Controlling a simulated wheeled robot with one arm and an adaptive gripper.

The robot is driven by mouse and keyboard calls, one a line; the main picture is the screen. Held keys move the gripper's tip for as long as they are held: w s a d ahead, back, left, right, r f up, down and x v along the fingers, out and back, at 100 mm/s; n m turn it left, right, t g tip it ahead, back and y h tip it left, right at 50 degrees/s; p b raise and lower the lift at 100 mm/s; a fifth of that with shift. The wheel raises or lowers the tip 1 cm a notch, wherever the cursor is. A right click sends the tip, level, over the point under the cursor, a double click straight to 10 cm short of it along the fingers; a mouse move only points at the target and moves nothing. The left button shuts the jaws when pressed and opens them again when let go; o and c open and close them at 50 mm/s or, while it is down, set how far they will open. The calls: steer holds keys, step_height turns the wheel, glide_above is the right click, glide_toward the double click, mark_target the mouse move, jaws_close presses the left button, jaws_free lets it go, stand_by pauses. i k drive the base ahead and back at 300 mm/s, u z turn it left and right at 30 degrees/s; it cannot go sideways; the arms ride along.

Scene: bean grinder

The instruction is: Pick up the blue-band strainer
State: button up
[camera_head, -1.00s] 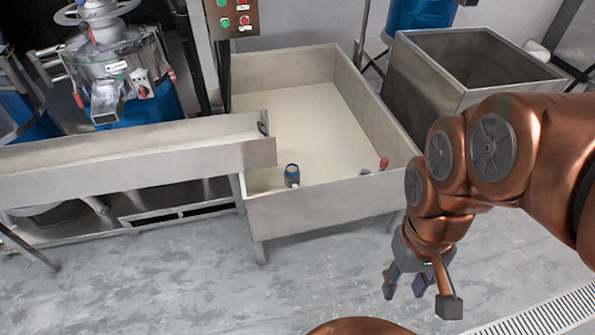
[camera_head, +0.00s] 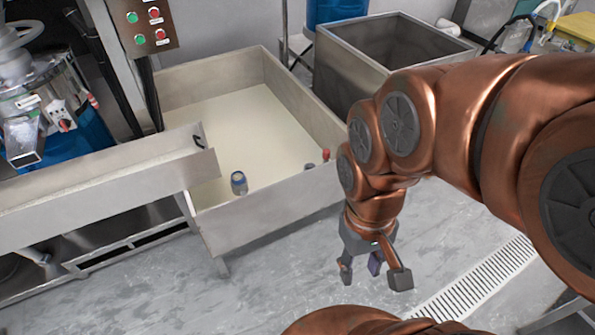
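A small upright piece with a blue band at its top (camera_head: 239,183), which looks like the blue-band strainer, stands inside the shallow metal trough near its front-left wall. Its lower part is pale, and its fine detail is too small to tell. My gripper (camera_head: 360,267) hangs over the floor in front of the trough, to the right of the strainer and lower in the picture. Its fingers are apart and nothing shows between them.
The trough (camera_head: 270,215) has raised walls around a pale bed. A red-topped piece (camera_head: 326,155) and a small bluish piece (camera_head: 310,166) are by its right wall. A deep metal bin (camera_head: 335,75) stands behind. A chute (camera_head: 100,190) overhangs the left side. The front floor is clear.

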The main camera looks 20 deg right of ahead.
mark_target(239, 182)
steer(key=u, duration=0.2)
steer(key=k, duration=1.3)
steer(key=z, duration=0.05)
steer(key=i, duration=0.55)
steer(key=z, duration=0.65)
steer(key=i, duration=1.05)
steer(key=u, duration=0.4)
